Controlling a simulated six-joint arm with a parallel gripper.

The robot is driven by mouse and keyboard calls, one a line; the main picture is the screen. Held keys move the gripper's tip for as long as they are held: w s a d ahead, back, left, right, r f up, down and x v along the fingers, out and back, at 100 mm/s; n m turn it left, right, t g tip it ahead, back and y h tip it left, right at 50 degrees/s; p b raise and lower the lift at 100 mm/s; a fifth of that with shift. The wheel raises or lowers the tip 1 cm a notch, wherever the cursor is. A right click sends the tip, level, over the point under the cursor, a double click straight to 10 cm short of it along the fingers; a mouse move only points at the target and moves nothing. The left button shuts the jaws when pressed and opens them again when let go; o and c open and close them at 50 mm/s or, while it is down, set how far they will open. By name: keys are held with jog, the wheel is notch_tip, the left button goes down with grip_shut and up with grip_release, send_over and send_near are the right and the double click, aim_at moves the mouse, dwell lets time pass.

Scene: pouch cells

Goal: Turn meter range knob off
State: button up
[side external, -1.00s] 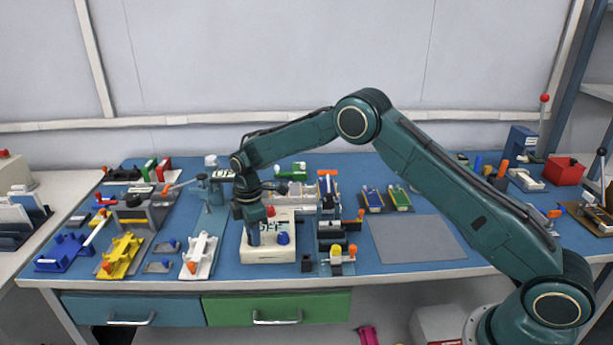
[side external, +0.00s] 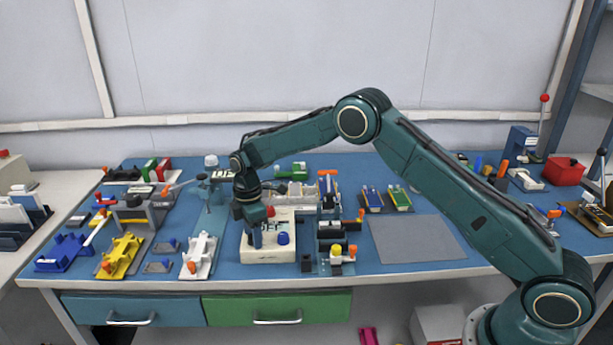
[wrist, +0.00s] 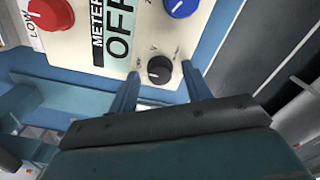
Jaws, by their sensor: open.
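The meter (side external: 285,254) is a cream box at the front middle of the blue bench. In the wrist view its face (wrist: 90,40) carries a "METER" label and a display (wrist: 120,30) reading "OFF". A small black knob (wrist: 160,69) with a pale pointer line sits near the meter's edge, with small markings around it. I cannot read them surely. My gripper (wrist: 160,82) is open, pointing down at the meter, with one finger on each side of the black knob. Contact with the knob cannot be told. In the side view my gripper (side external: 256,240) hides that knob.
A red knob (wrist: 50,14) marked "LOW" and a blue knob (wrist: 181,6) are on the same meter face. A white cradle (side external: 199,256) is left. A grey mat (side external: 415,240) is bare.

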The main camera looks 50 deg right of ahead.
notch_tip(320, 180, up, 14)
dwell(0.7)
jog(key=s+d+r+m+t, duration=0.15)
jog(key=s+r+m, duration=0.25)
jog(key=s+r, duration=0.5)
jog(key=s+d+r+m+t, duration=0.1)
jog(key=s+d+r+m, duration=0.2)
jog(key=s+r, duration=0.55)
jog(key=s+d+f+m+t, duration=0.1)
jog(key=s+f+m, duration=0.1)
jog(key=s, duration=1)
jog(key=s+d+f+m+t, duration=0.1)
jog(key=s+m, duration=0.4)
jog(key=s, duration=0.6)
jog(key=shift+s+d+f+m+t, duration=0.2)
jog(key=shift+s+f+m+t, duration=0.25)
jog(key=shift+f, duration=0.6)
